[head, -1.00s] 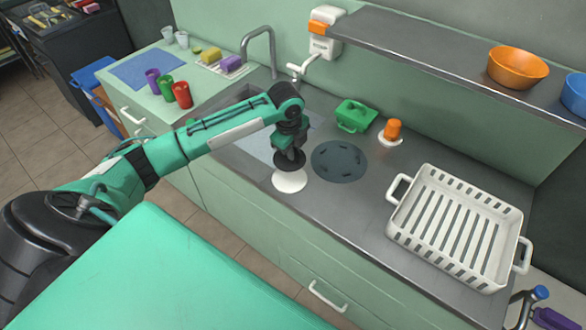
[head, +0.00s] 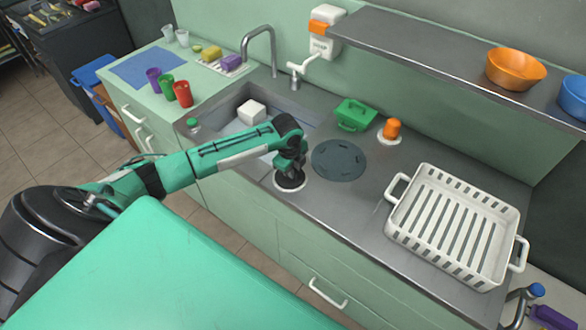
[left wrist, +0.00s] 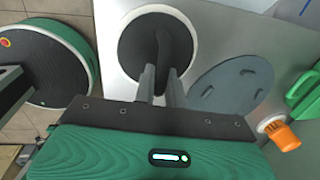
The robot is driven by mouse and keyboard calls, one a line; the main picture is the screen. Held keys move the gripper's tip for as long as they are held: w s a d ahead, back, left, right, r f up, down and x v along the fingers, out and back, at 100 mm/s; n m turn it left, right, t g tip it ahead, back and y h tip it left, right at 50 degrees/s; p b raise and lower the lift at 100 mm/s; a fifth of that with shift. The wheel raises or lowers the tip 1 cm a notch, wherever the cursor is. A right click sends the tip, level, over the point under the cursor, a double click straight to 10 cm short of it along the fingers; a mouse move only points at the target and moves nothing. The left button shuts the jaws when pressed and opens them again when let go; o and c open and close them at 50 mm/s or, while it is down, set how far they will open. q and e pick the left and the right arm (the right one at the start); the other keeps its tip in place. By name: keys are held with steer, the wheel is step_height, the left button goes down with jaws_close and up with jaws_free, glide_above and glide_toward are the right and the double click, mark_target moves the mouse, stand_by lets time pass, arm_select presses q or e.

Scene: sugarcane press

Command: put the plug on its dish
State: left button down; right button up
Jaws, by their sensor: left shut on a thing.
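The plug (head: 291,181) is a black round disc with an upright grip. It sits over the white round dish (head: 277,187) near the counter's front edge, and the dish's white rim shows around it. In the left wrist view the plug (left wrist: 132,55) lies inside the outline of the dish (left wrist: 155,8), roughly centred. My left gripper (head: 291,168) is above the dish, its fingers (left wrist: 160,75) shut on the plug's grip. Whether the plug's underside touches the dish is hidden. My right gripper is not in view.
A grey slotted disc (head: 339,160) lies right of the dish. A white rack (head: 425,225) fills the right side. The sink holds a white block (head: 251,111).

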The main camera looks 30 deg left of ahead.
mark_target(290, 181)
arm_select(q)
steer(key=c, duration=1.5)
jaws_free()
steer(key=shift+o, duration=0.2)
step_height(290, 181, up, 12)
steer(key=s+b, duration=0.1)
steer(key=s, duration=0.1)
steer(key=shift+b, duration=0.3)
